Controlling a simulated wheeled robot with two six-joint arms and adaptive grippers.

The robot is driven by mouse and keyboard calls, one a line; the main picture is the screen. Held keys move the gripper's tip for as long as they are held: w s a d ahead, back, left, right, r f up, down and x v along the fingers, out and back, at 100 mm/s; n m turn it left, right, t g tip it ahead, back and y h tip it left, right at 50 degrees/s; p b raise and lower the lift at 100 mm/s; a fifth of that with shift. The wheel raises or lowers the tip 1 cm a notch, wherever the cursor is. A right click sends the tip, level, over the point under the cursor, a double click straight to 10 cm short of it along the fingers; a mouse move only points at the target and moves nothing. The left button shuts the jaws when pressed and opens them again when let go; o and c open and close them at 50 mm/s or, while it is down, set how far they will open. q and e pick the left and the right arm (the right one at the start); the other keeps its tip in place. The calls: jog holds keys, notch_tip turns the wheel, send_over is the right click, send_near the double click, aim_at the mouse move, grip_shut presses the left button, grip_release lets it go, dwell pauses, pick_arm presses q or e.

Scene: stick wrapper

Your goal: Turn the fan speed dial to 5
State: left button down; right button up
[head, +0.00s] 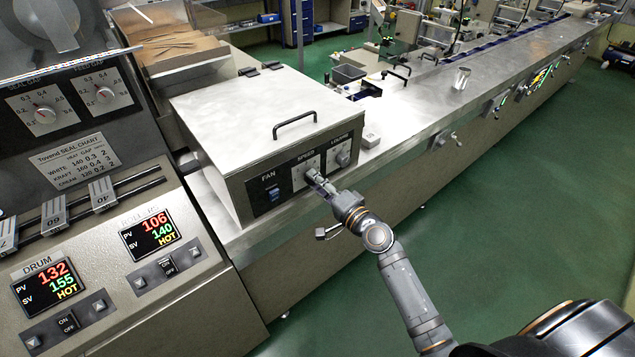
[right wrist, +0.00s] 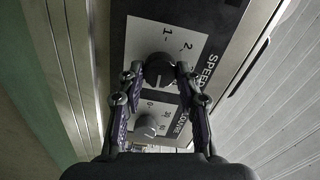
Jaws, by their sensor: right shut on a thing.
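The fan box (head: 265,140) is a metal housing with a top handle, and its front panel bears a fan switch, a SPEED dial and a LOUVRE knob. My right gripper (head: 312,177) is at the SPEED dial, and its fingers cover most of the dial in the head view. In the right wrist view the dark round SPEED dial (right wrist: 160,70) sits between the two fingertips of my right gripper (right wrist: 158,75), which is shut on it. The scale marks 1 and 2 show beside the dial; I cannot read the exact setting. My left gripper is not in view.
The LOUVRE knob (head: 344,155) is close to the right of my gripper and also shows in the right wrist view (right wrist: 146,126). The blue fan switch (head: 274,194) is to the left. A heater control panel (head: 110,265) stands at lower left. Green floor is clear at right.

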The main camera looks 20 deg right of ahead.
dwell(0.4)
jog(key=o, duration=1.2)
jog(key=shift+c, duration=0.2)
jog(key=shift+s, duration=0.1)
jog(key=v, duration=0.7)
jog(key=shift+s+d, duration=0.15)
jog(key=shift+s, duration=0.05)
